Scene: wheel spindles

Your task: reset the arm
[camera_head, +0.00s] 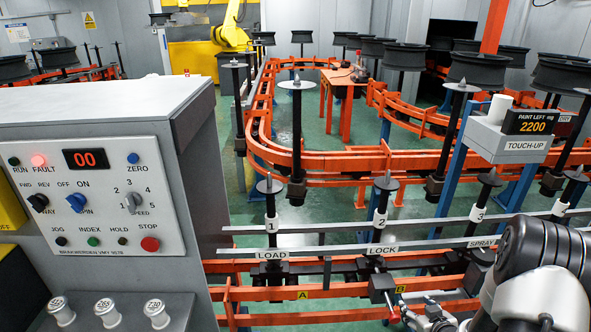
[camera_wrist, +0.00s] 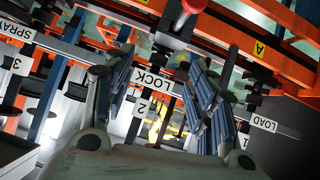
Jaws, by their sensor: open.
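My arm (camera_head: 540,265) enters the head view at the lower right and is bent low in front of the conveyor rail. In the wrist view my gripper (camera_wrist: 160,64) has its two fingers spread apart, with nothing held between them. The LOCK sign (camera_head: 382,249) is on the rail, and it also shows upside down beyond the fingers in the wrist view (camera_wrist: 153,80). A red-ended handle (camera_wrist: 190,8) is at the top of the wrist view, ahead of the fingers. Whether the fingers touch anything is hard to tell.
A control panel (camera_head: 92,195) stands at left, its FAULT light lit and display at 00. LOAD (camera_head: 271,255) and SPRAY (camera_head: 482,243) signs flank LOCK. Numbered spindles rise behind the rail. A TOUCH-UP box (camera_head: 510,143) stands at right. Orange track (camera_head: 330,160) carries black wheels behind.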

